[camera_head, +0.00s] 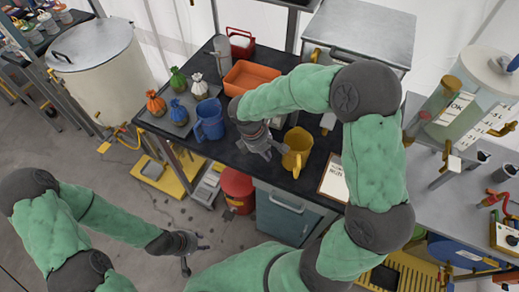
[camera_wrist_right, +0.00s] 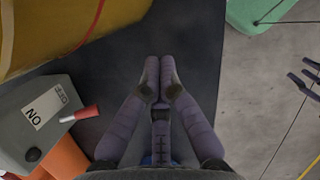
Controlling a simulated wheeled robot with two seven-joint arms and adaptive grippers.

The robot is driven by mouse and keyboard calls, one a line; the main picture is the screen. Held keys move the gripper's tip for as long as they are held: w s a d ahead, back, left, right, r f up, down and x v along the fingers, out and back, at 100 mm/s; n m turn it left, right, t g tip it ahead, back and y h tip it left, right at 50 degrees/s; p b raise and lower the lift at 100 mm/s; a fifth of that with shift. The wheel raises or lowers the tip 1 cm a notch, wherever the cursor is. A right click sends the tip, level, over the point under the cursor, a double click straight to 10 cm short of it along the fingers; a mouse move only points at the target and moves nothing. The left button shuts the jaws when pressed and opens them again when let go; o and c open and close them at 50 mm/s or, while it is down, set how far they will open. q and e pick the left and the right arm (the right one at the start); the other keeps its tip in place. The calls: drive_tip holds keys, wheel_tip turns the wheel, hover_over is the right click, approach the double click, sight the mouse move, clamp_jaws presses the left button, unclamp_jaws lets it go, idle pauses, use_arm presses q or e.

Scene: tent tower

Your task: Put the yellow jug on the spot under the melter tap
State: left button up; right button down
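The yellow jug (camera_head: 297,146) stands on the dark bench; part of a yellow surface with a red line, apparently the jug, fills the upper left of the right wrist view (camera_wrist_right: 75,30). My right gripper (camera_head: 264,152) is just left of the jug, apart from its handle. Its fingertips (camera_wrist_right: 160,66) are together with nothing between them. My left gripper (camera_head: 197,262) is over the floor, its fingers spread and empty. A large pale tank (camera_head: 100,75), possibly the melter, stands at left with a yellow tap (camera_head: 104,147) low on its side. A yellow platform (camera_head: 170,185) is on the floor nearby.
A blue jug (camera_head: 209,121), an orange bin (camera_head: 249,77) and several small tied bags (camera_head: 178,82) share the bench. A clipboard (camera_head: 333,178) lies right of the jug. A red bucket (camera_head: 237,188) stands below the bench's front edge. Open floor lies at lower left.

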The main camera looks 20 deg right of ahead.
sight(296, 157)
drive_tip(key=shift+s+d+r, duration=0.1)
drive_tip(key=shift+s+d, duration=0.2)
drive_tip(key=shift+d, duration=0.35)
drive_tip(key=shift+s+d, duration=0.3)
drive_tip(key=shift+d, duration=0.3)
drive_tip(key=s+d, duration=0.1)
drive_tip(key=d, duration=0.1)
drive_tip(key=s+d, duration=0.1)
drive_tip(key=d, duration=0.1)
drive_tip(key=s+d+p, duration=0.1)
drive_tip(key=d, duration=0.1)
drive_tip(key=shift+s+d, duration=0.15)
drive_tip(key=shift+d, duration=0.2)
drive_tip(key=shift+a, duration=0.1)
